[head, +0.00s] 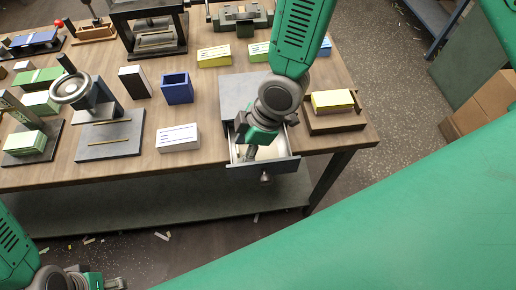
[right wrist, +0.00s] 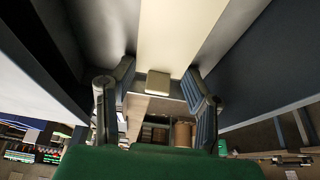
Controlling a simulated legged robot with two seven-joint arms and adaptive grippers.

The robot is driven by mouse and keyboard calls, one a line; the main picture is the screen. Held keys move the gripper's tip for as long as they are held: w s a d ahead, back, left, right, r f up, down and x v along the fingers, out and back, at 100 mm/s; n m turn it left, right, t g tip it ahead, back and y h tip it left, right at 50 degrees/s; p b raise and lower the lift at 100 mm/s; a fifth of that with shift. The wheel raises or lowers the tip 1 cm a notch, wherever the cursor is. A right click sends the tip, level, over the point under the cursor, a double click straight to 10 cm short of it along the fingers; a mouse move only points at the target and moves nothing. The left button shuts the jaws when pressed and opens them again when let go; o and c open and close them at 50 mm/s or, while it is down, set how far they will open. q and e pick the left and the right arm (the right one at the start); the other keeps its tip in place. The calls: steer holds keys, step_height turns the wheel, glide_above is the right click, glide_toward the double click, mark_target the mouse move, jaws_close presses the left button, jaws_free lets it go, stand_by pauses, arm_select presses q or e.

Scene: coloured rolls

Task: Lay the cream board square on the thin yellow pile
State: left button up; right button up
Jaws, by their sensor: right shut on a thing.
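My right gripper (head: 250,150) reaches down into the open drawer (head: 262,168) at the table's front edge. In the right wrist view its two fingers (right wrist: 160,100) are shut on the cream board (right wrist: 180,35), a long pale strip between the drawer's walls. In the head view the arm and gripper hide much of the board. A yellow pile (head: 333,98) with a pale top lies in a brown wooden tray (head: 335,123) right of the drawer. Another yellow-sided pile (head: 214,57) lies farther back. My left gripper (head: 98,283) is partly in view at the bottom left; its fingers are unclear.
The grey drawer cabinet (head: 236,92) stands behind the drawer. A white pile (head: 178,138) and a blue open box (head: 177,88) are to its left. A press with a handwheel (head: 72,88) stands farther left. Bare wood shows between the white pile and the cabinet.

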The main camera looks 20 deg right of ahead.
mark_target(241, 154)
steer(key=shift+r+p, duration=0.8)
steer(key=shift+r, duration=0.05)
steer(key=r, duration=0.1)
steer(key=r+p, duration=0.1)
steer(key=p, duration=0.1)
steer(key=shift+a+r, duration=0.25)
steer(key=shift+r, duration=0.15)
steer(key=shift+d+r+p, duration=0.1)
steer(key=shift+r+p, duration=0.7)
steer(key=shift+p, duration=0.2)
